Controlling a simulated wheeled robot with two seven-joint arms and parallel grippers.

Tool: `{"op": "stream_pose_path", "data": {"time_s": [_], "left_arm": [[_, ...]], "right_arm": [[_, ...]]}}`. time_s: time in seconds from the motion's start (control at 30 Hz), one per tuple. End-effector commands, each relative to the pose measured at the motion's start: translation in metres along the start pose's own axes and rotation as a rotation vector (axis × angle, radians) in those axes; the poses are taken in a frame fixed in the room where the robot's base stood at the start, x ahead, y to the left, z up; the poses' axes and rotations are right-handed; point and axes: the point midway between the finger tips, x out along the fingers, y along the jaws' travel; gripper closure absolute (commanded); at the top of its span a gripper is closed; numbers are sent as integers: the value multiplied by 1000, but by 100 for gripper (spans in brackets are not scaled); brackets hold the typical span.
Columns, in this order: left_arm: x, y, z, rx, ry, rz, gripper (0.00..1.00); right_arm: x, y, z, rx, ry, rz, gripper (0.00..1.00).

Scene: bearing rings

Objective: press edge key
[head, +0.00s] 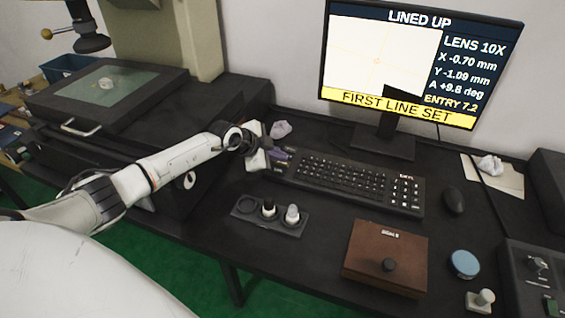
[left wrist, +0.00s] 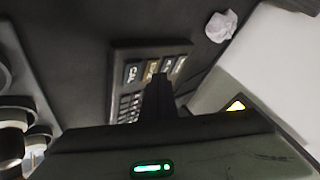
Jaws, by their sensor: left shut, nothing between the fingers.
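The black keyboard (head: 345,183) lies on the dark bench below the monitor. My left gripper (head: 278,156) is over its left end, shut and empty. In the left wrist view the shut fingertips (left wrist: 158,80) point at a row of larger keys at the end of the keyboard (left wrist: 122,55). A tan-lettered key (left wrist: 150,70), possibly the edge key, shows just beyond the fingertips; its label is too small to read surely. Contact cannot be told. The monitor (head: 420,60) reads "LINED UP" and "FIRST LINE SET". My right gripper is not in view.
A holder with lens-like cylinders (head: 270,216) stands in front of the keyboard. Crumpled paper (head: 281,129) lies behind my left gripper. The measuring stage (head: 105,90) is at left.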

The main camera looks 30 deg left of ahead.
Motion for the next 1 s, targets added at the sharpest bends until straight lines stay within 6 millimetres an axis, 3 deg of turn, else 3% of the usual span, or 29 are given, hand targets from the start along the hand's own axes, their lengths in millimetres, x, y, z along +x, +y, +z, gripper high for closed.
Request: {"op": "stream_pose_path", "data": {"time_s": [1.0], "left_arm": [[5,4,4,-1,-1,-1,100]], "right_arm": [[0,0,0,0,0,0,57]]}}
